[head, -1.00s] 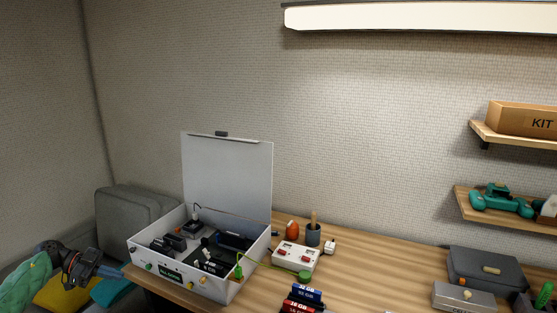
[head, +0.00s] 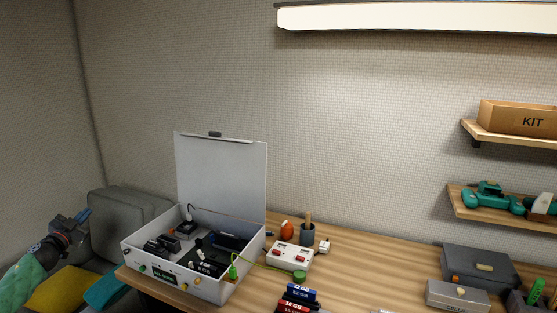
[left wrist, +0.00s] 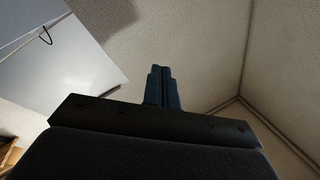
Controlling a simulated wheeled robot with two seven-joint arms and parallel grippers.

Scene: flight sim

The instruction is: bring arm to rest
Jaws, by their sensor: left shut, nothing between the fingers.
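My left arm comes in at the lower left of the head view. Its gripper (head: 85,216) is raised in front of the grey sofa, left of the table and clear of it. In the left wrist view the two fingers (left wrist: 162,88) are together with nothing between them, pointing up toward the wall and ceiling corner. My right gripper is not in view.
A white open case (head: 180,272) with electronics stands at the left end of the wooden table (head: 370,262); its lid (head: 222,175) is up. A white box with red switches (head: 290,256) is beside it. A grey sofa (head: 125,222) and cushions (head: 58,292) lie left.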

